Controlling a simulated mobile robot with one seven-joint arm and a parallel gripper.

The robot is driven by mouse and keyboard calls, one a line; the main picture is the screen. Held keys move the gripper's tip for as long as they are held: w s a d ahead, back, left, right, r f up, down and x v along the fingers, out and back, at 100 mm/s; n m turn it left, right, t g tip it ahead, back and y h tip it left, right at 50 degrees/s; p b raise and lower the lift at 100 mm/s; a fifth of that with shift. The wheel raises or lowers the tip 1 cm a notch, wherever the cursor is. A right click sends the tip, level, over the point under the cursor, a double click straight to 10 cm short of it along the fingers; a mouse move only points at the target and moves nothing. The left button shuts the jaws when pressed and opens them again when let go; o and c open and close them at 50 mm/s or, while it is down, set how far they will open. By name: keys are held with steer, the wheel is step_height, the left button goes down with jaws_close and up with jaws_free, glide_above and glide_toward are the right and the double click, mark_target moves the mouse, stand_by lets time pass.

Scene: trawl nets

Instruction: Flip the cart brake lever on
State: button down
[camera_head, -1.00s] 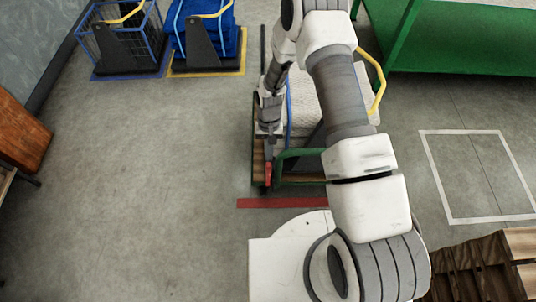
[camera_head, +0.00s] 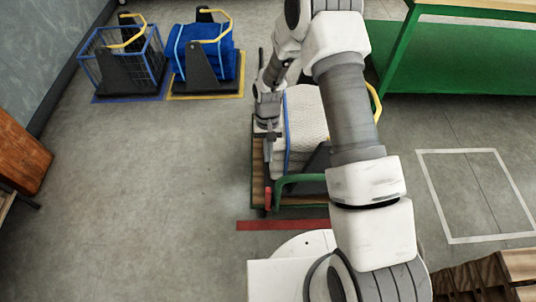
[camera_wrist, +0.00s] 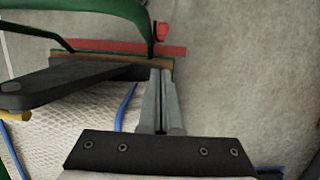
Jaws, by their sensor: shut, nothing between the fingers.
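The cart (camera_head: 257,192) has a green frame and a wooden deck. A red lever (camera_head: 267,199) stands at its near left corner, beside the green push handle (camera_head: 300,179). The lever's red end (camera_wrist: 162,31) shows at the top of the wrist view, beyond the deck edge and beside the green handle tube. Its exact tilt is too small to tell. My gripper (camera_head: 268,160) is above the cart's left side, on the far side of the lever and apart from it. Its fingers (camera_wrist: 161,74) are closed together and empty, pointing towards the lever end of the cart.
A white net bundle (camera_head: 307,115) with a blue strap and a dark bracket (camera_wrist: 75,80) lie right beside my gripper on the cart. A red floor line (camera_head: 280,225) runs in front. A green bench (camera_head: 450,60) stands right.

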mark_target(268, 198)
steer(key=shift+f, duration=0.1)
steer(key=w+b, duration=0.2)
steer(key=shift+w+a+f, duration=0.1)
steer(key=shift+w+f, duration=0.2)
steer(key=shift+f, duration=0.1)
steer(key=s+f+b, duration=0.4)
steer(key=s+f, duration=0.2)
steer(key=f, duration=0.3)
steer(key=shift+s+f, duration=0.25)
steer(key=shift+f, duration=0.1)
